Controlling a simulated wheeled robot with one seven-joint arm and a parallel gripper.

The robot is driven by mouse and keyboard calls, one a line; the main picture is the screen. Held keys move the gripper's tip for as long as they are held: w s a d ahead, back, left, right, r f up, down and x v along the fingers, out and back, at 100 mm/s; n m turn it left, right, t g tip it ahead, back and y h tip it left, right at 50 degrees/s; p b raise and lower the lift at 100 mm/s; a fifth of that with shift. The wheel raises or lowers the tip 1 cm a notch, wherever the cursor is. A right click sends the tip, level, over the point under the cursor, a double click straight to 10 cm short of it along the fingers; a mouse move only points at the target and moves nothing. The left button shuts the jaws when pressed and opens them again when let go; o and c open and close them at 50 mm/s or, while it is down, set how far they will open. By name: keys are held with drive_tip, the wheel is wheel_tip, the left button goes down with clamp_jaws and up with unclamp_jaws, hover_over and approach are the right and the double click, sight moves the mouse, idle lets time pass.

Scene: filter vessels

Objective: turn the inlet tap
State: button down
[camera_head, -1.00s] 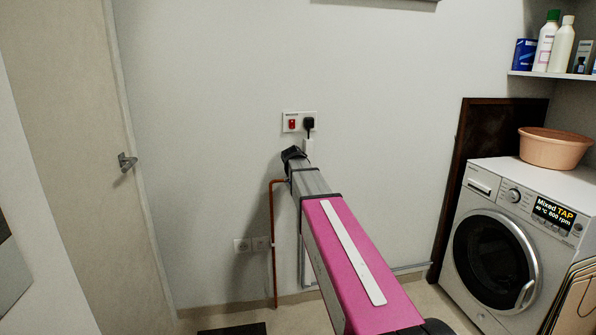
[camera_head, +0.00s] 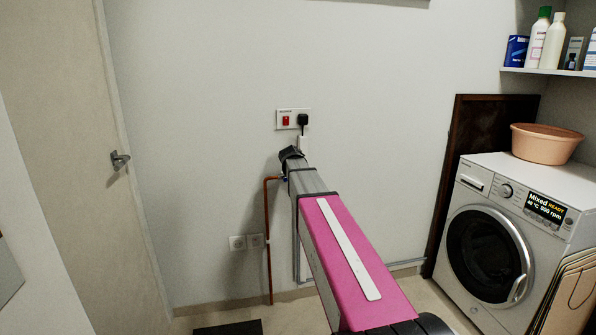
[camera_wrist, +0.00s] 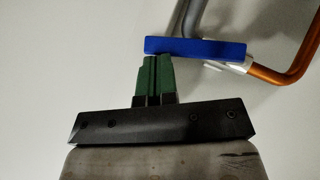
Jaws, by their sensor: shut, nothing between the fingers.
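The inlet tap's blue lever (camera_wrist: 195,47) lies nearly level across the upper part of the wrist view. Its white-grey body (camera_wrist: 236,66) shows under the right end, joined to a copper pipe (camera_wrist: 275,76). My gripper (camera_wrist: 154,60) has green fingers, closed together with nothing between them. Their tips are right at the lower edge of the lever, near its left end; whether they touch it I cannot tell. In the head view my arm hides the gripper and most of the tap; the copper pipe (camera_head: 268,240) runs down the wall there.
A switched socket (camera_head: 292,119) with a black plug is above the tap. The washing machine (camera_head: 510,235) stands at the right, with a basin (camera_head: 546,143) on top and a folded rack (camera_head: 568,290) beside it. A grey pipe (camera_wrist: 190,22) rises behind the lever. A door (camera_head: 75,150) is at the left.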

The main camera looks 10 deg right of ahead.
drive_tip(key=shift+a, duration=0.15)
drive_tip(key=shift+a+f, duration=0.25)
drive_tip(key=shift+a, duration=0.35)
